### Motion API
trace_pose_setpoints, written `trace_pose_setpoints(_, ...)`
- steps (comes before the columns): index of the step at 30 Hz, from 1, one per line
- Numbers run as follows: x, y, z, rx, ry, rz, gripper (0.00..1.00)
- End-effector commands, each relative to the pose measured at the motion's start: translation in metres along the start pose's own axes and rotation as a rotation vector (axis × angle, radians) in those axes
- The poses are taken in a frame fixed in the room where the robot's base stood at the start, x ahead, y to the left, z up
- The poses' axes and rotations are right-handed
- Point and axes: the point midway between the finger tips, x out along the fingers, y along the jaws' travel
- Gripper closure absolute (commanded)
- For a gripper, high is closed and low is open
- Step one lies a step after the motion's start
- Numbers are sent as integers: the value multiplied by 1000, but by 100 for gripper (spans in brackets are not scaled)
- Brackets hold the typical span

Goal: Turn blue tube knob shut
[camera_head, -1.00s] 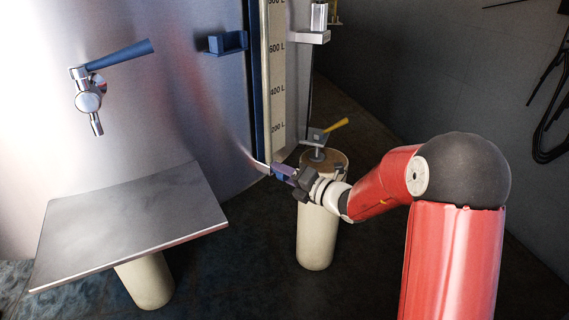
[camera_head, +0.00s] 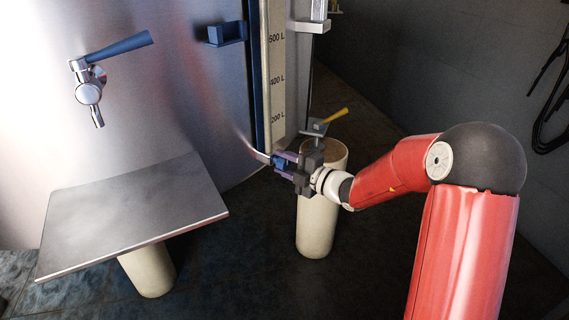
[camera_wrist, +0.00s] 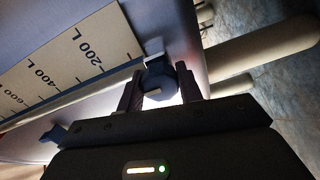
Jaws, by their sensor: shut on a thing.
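The blue tube knob (camera_wrist: 158,88) sits at the foot of the level gauge on the tank, between the fingers of my gripper (camera_wrist: 162,92) in the wrist view. In the head view the knob (camera_head: 277,161) shows as a small blue piece, and my gripper (camera_head: 284,164) is shut on it from the right. The fingers partly hide the knob. A thin metal pipe runs from the knob to the tank wall. The gauge scale (camera_head: 276,80) with its litre marks rises above the knob.
A tap with a blue lever (camera_head: 118,47) is on the tank wall at left, above a metal shelf (camera_head: 130,215). A blue bracket (camera_head: 227,34) is beside the gauge. A pale post (camera_head: 317,215) and a yellow-handled valve (camera_head: 335,116) stand close to my gripper.

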Motion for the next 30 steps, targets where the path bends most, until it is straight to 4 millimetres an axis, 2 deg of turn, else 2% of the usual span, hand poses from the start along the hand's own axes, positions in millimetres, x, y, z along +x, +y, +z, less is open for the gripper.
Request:
trace_pose_setpoints(14,-1,-2,1,15,-3,-4,87)
trace_pose_setpoints(15,-1,-2,1,15,-3,-4,59)
trace_pose_setpoints(19,-1,-1,1,13,-2,-3,43)
trace_pose_setpoints(26,0,-1,0,12,-1,-2,43)
trace_pose_setpoints(30,-9,0,1,12,-3,-1,43)
